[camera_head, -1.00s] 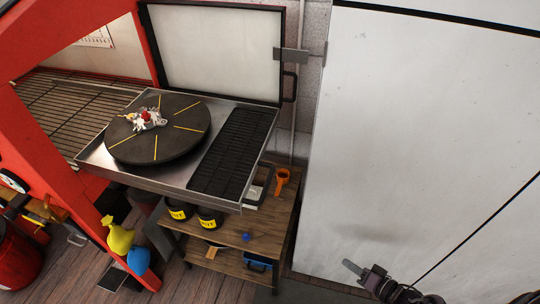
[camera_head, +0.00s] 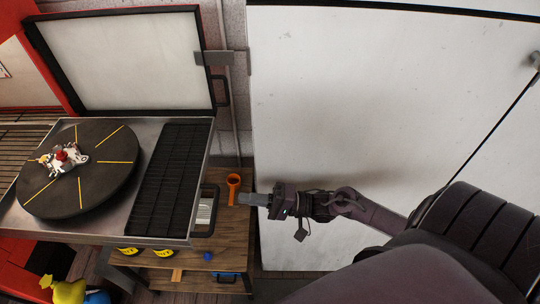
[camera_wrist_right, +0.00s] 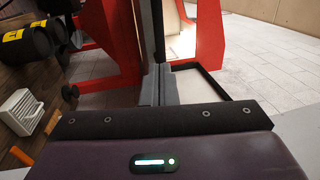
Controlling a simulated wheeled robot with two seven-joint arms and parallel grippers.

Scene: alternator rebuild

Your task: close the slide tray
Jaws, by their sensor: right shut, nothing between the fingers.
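The slide tray (camera_head: 116,229) is a shallow metal tray, pulled out of the red cabinet at the left of the head view. It carries a dark round turntable (camera_head: 105,190) with yellow lines and a black ribbed mat (camera_head: 165,185). A small white and red part (camera_head: 62,158) lies on the turntable. A handle (camera_head: 214,212) shows at the tray's right edge. My right gripper (camera_head: 243,198) is shut and empty, pointing left, a short way right of the handle and apart from it in the picture. Its fingers also show in the right wrist view (camera_wrist_right: 160,85). My left gripper is out of view.
A raised door with a pale panel (camera_head: 125,60) stands behind the tray. A wooden shelf (camera_head: 228,255) below holds an orange funnel-like item (camera_head: 233,183) and yellow-labelled black containers (camera_head: 162,252). A large white panel (camera_head: 350,90) stands behind my right arm.

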